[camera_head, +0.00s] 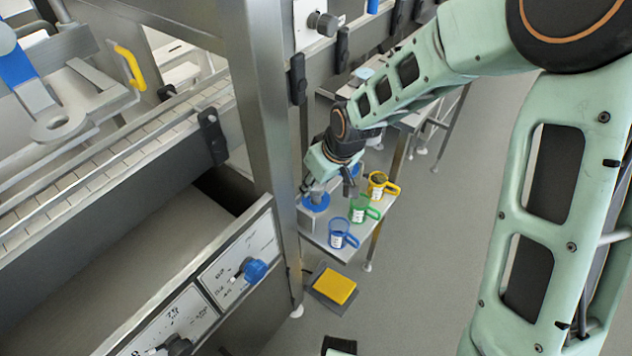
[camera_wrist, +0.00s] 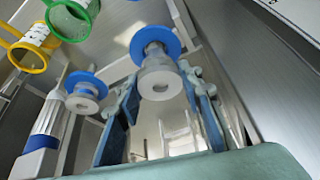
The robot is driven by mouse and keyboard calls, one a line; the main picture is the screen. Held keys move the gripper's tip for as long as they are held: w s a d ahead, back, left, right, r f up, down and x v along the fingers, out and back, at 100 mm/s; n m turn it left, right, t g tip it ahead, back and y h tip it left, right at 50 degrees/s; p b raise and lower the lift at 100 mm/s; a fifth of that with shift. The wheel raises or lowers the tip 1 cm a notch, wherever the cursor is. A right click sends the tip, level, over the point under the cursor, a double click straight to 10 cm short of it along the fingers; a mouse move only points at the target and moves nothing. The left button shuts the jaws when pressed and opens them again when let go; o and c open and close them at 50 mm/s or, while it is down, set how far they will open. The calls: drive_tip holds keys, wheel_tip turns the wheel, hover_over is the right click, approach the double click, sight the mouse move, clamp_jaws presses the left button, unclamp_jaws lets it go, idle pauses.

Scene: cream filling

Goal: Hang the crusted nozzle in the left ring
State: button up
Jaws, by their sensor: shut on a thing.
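My gripper (camera_head: 322,184) is low over the small side table in the head view. In the wrist view its two fingers (camera_wrist: 158,88) are closed around a grey nozzle (camera_wrist: 160,82) with a blue disc and a pale round end. In the head view a blue disc (camera_head: 315,204) shows just under the gripper. A second, similar nozzle (camera_wrist: 82,104) with a blue disc stands apart to the left in the wrist view. I cannot tell crust on either nozzle at this size. I cannot make out the left ring for certain.
A blue jug (camera_head: 337,240), a green jug (camera_head: 358,214) and a yellow jug (camera_head: 377,188) stand on the small table (camera_head: 320,240), close to my gripper. A steel post (camera_head: 262,120) rises at its left. A yellow pad (camera_head: 334,286) lies below on the floor.

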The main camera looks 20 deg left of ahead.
drive_tip(key=shift+f, duration=0.2)
drive_tip(key=shift+f+b, duration=0.35)
drive_tip(key=shift+b, duration=0.05)
drive_tip(key=shift+f+b, duration=0.65)
drive_tip(key=shift+f, duration=0.1)
drive_tip(key=o, duration=1.4)
drive_tip(key=shift+c, duration=0.2)
drive_tip(key=shift+o, duration=0.5)
drive_tip(key=o, duration=0.4)
